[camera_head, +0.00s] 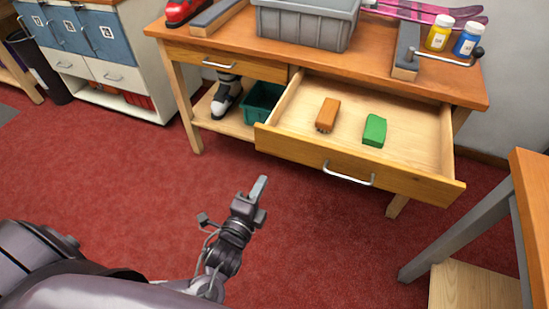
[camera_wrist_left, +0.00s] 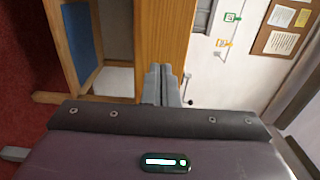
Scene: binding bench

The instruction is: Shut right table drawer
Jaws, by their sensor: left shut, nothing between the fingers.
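The right table drawer (camera_head: 290,140) is pulled far out from under the wooden bench top (camera_head: 370,75). Its silver bar handle (camera_head: 349,174) is on the front panel. Inside lie an orange-brown block-like brush (camera_head: 328,114) and a green block (camera_head: 374,130). My left gripper (camera_head: 258,188) is shut and empty, in front of and to the left of the drawer handle, apart from the drawer. In the left wrist view its closed fingers (camera_wrist_left: 159,84) point toward a wooden surface and a pale wall. My right gripper is in neither view.
The left drawer (camera_head: 220,65) looks closed. A grey bin (camera_head: 307,22), a yellow bottle (camera_head: 440,33) and a blue bottle (camera_head: 467,39) stand on the bench. Another wooden table (camera_head: 530,190) is at the right. Red carpet (camera_head: 130,180) in front is clear.

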